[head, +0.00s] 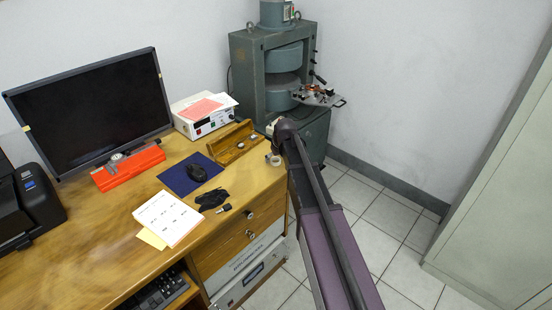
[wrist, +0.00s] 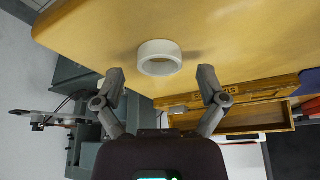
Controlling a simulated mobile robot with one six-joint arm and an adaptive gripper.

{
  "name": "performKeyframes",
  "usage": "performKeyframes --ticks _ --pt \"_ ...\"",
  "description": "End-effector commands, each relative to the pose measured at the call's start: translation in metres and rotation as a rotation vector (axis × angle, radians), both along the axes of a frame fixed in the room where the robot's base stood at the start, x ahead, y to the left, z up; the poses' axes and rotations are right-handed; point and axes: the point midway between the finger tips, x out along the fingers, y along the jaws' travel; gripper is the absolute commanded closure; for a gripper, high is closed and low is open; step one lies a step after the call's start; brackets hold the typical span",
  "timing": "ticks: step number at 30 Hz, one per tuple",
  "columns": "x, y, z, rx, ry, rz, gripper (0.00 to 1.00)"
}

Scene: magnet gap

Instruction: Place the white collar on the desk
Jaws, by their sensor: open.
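The white collar (wrist: 160,57) is a short ring that appears to rest on the yellow-brown wooden desk (wrist: 230,35), near its edge. In the head view the collar (head: 274,160) is a small pale ring at the desk's (head: 95,215) right corner, beside the wooden box. My gripper (wrist: 161,78) is open, with one finger on each side of the collar in the wrist view. Clear gaps show between the fingertips and the ring, and nothing is held. In the head view my arm hides most of the gripper.
A wooden box (head: 233,143) with small parts stands just left of the collar. Behind are a white instrument (head: 203,115) and a grey-green magnet (head: 262,75). A mouse on a blue mat (head: 183,183), cards (head: 168,217) and a monitor (head: 90,110) occupy the desk. Bare wood lies at front left.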

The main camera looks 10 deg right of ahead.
Motion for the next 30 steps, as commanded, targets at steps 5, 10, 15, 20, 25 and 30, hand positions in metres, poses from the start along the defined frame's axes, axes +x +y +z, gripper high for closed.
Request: performKeyframes --ticks 5,10,15,20,25,30 --pt "-0.005 -0.001 0.015 0.000 0.000 0.001 0.08" --pt "-0.011 -0.001 0.029 0.001 0.000 0.001 0.08" --pt "-0.017 -0.003 0.043 0.000 0.000 0.001 0.08" --pt "-0.022 -0.004 0.057 0.000 0.000 0.001 0.08" --pt "-0.028 -0.006 0.071 0.000 0.000 0.001 0.08" --pt "-0.033 -0.007 0.085 0.000 0.000 0.001 0.08"
